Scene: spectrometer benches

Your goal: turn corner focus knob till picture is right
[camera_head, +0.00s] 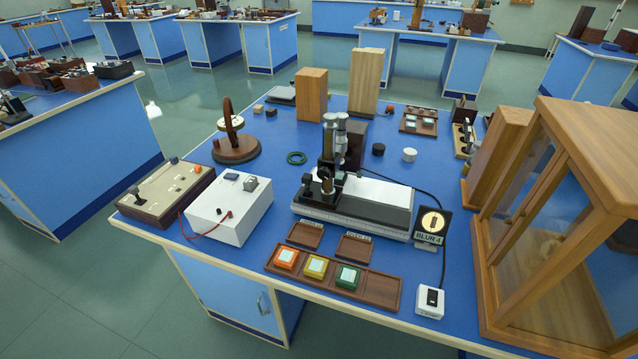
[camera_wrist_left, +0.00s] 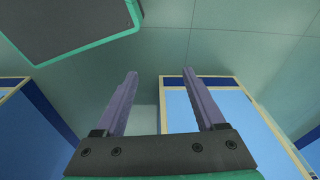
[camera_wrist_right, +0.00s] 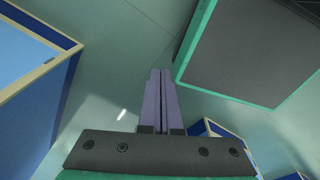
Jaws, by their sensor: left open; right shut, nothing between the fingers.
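The microscope (camera_head: 341,135), brass and grey on a black foot, stands upright on a pale slab (camera_head: 385,200) in the middle of the blue bench. Dark round knobs (camera_head: 325,172) show low on its column; I cannot tell which is the focus knob. A small dark screen (camera_head: 432,223) at the slab's right front corner shows a pale yellow disc with a dark mark, above the word BLUR and what looks like a 4. My left gripper (camera_wrist_left: 160,74) is open and empty. My right gripper (camera_wrist_right: 160,73) is shut and empty. Both are over floor, outside the head view.
A tray (camera_head: 385,287) with orange, yellow and green slides lies in front, beside a white switch box (camera_head: 430,302). A white box (camera_head: 229,207) with a red lead stands left. A glass-sided wooden case (camera_head: 560,230) blocks the right.

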